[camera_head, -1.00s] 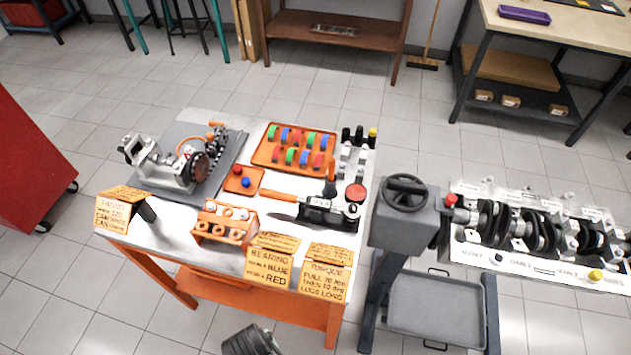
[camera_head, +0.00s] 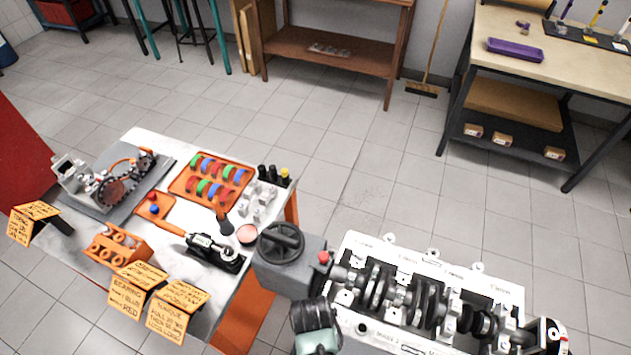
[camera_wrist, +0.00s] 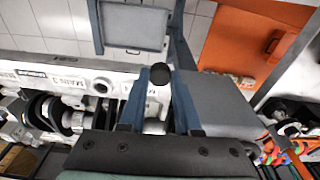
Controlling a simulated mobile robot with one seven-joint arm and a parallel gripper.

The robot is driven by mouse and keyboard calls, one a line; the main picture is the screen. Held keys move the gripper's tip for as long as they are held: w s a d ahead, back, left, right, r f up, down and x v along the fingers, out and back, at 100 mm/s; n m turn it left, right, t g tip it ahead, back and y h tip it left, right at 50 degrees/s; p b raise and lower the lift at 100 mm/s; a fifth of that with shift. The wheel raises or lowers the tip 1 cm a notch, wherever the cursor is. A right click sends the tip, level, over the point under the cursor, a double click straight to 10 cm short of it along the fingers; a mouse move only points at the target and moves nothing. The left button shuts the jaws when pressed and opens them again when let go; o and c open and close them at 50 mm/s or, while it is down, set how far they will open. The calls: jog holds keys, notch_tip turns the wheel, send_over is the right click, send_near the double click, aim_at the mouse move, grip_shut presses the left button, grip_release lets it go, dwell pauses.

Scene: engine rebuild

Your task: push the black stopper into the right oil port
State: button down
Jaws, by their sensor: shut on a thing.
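In the wrist view my gripper (camera_wrist: 159,78), with two blue fingers, is shut on the black stopper (camera_wrist: 158,74), whose round dark end shows between the fingertips. Beside it to the left is the engine block (camera_wrist: 50,70) with a white round port (camera_wrist: 102,86) that has a dark opening. In the head view the block (camera_head: 345,278) lies at the lower right, and a dark round spot (camera_head: 362,328) shows on its near face. My dark wrist (camera_head: 316,316) is just left of that face; the fingertips and stopper cannot be made out there. I cannot tell whether this port is the right one.
A grey stand with a handwheel (camera_head: 281,241) adjoins the block's left end. A worktable (camera_head: 150,140) with an orange bearing tray (camera_head: 178,190), tools and yellow sign cards stands to the left. A grey tray (camera_wrist: 135,27) shows below in the wrist view. The floor behind the block is clear.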

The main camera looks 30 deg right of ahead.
jog(key=s+d+r+m+g+p, duration=0.1)
jog(key=s+d+r+m+p, duration=0.25)
jog(key=d+r+m, duration=0.45)
jog(key=shift+m+h, duration=0.4)
jog(key=shift+m, duration=0.2)
jog(key=f+b, duration=0.1)
jog(key=f, duration=0.1)
jog(key=d+f+b, duration=0.1)
jog(key=f+b, duration=0.1)
jog(key=f, duration=0.1)
jog(key=f+b, duration=0.2)
jog(key=shift+w+d+f, duration=0.1)
jog(key=shift+d+f, duration=0.15)
jog(key=shift+d, duration=0.1)
jog(key=shift+f+b, duration=0.65)
jog(key=shift+f, duration=0.1)
jog(key=c, duration=0.8)
grip_release()
jog(key=shift+c, duration=0.2)
jog(key=shift+r, duration=0.1)
jog(key=shift+r+p, duration=1.4)
jog(key=shift+p, duration=0.2)
